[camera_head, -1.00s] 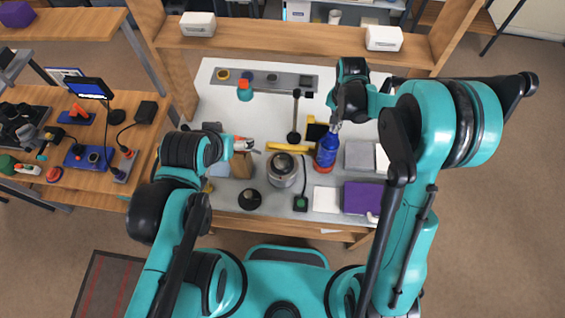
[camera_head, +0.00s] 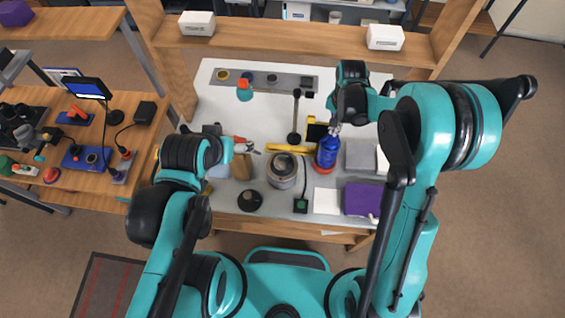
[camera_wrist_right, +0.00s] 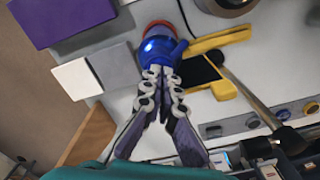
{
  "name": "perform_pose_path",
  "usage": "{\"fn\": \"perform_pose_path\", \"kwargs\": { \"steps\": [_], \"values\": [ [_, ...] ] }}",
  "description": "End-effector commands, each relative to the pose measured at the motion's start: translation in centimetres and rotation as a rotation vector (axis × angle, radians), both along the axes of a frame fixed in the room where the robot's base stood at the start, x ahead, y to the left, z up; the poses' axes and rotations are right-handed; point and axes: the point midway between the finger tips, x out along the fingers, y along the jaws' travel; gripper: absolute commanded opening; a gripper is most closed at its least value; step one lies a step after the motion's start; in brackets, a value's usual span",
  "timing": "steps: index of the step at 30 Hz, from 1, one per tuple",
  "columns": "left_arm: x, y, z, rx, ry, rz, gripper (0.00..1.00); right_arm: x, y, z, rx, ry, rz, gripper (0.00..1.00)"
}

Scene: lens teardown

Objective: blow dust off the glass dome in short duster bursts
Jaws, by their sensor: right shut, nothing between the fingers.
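The duster (camera_head: 327,152) is a blue can with a red base, standing on the right part of the worktable. It also shows in the wrist view (camera_wrist_right: 154,50). My right gripper (camera_head: 335,130) is at the top of the can. In the wrist view its fingertips (camera_wrist_right: 161,73) are together against or just over the can, with nothing between them. The glass dome appears to be the pale round top of a grey cylinder (camera_head: 282,168) left of the can; dust is too small to make out. My left gripper (camera_head: 254,147) is left of the cylinder, its jaw state unclear.
A yellow tool (camera_head: 288,148) lies behind the cylinder. A black-and-yellow item (camera_head: 316,130) is behind the duster. Grey and white pads and a purple pad (camera_head: 362,199) lie at right. A wooden block (camera_head: 241,167) stands under my left gripper. The table's back middle is fairly clear.

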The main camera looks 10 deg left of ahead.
Motion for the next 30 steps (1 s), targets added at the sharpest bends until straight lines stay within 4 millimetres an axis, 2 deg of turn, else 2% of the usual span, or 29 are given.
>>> {"fn": "perform_pose_path", "kwargs": {
  "steps": [16, 25, 30],
  "values": [
    [0.0, 0.0, 0.1, 0.000, 0.000, 0.000, 0.81, 0.0, 0.0, 0.2, 0.000, 0.000, 0.000, 0.00],
    [0.0, 0.0, 1.3, 0.000, 0.000, 0.000, 0.81, 0.0, 0.0, 2.5, 0.000, 0.000, 0.000, 0.00],
    [0.0, 0.0, 1.5, 0.000, 0.000, 0.000, 0.81, 0.0, 0.0, 3.1, 0.000, 0.000, 0.000, 0.00]
  ]
}}
